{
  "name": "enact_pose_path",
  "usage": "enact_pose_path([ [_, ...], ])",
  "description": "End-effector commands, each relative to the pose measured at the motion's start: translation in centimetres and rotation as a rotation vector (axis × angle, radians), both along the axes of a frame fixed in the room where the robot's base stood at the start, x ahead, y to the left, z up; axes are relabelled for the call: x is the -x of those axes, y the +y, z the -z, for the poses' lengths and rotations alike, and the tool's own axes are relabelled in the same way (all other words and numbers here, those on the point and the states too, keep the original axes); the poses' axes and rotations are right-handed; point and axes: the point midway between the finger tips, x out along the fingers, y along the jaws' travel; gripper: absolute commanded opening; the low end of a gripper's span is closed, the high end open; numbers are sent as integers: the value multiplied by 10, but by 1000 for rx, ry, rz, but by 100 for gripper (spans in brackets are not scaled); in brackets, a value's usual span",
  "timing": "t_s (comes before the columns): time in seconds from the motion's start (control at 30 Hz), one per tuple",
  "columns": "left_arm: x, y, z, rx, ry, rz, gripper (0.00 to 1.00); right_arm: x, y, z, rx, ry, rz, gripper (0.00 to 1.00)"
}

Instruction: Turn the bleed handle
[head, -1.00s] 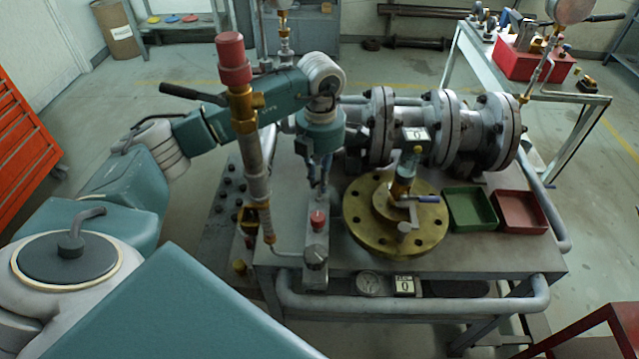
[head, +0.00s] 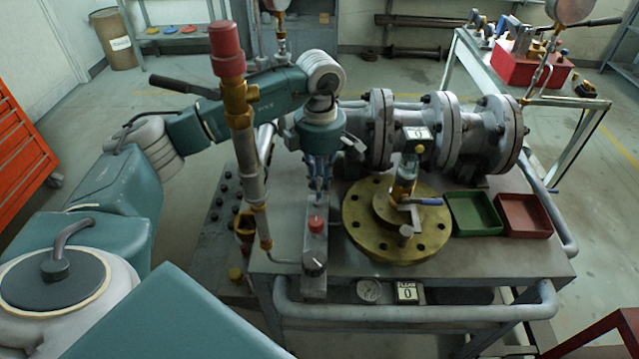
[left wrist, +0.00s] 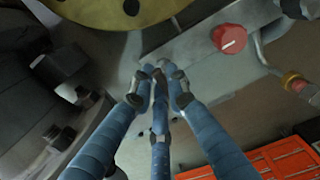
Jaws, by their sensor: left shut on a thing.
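My left gripper (head: 318,184) points down over the grey strip (head: 316,245) on the valve bench, just behind the red button (head: 316,224). In the left wrist view its blue fingers (left wrist: 158,76) are drawn together at the strip, with the red button (left wrist: 229,38) beside them. They are shut on a small grey part, mostly hidden by the fingertips; I cannot tell whether it is the bleed handle. A small blue-handled lever (head: 428,201) on the brass fitting stands to the right, apart from the gripper. My right gripper is not in view.
A tall pipe with a red cap (head: 226,48) stands left of the gripper, close to my arm. The brass flange (head: 362,230) and the flanged grey pipe (head: 427,130) lie right and behind. A green tray (head: 474,232) and a red tray (head: 523,232) sit at the bench's right.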

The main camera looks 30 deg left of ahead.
Motion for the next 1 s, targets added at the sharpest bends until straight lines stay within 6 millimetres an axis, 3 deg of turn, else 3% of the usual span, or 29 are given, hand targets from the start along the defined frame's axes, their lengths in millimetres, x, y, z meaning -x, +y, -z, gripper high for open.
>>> enact_pose_path([
  [0.33, -1, 0, -2, 1, -5, 3, 0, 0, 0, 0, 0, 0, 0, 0],
  [0.37, -1, 0, -2, 1, -5, 3, 16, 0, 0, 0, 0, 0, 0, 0],
  [0.47, -1, 0, -2, 1, -5, 3, 34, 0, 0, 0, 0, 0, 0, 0],
  [0.8, -1, 0, -4, 1, -3, 2, 34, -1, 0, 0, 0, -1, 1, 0],
  [1.0, -2, 0, -32, 0, -7, 3, 34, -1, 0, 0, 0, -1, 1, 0],
])
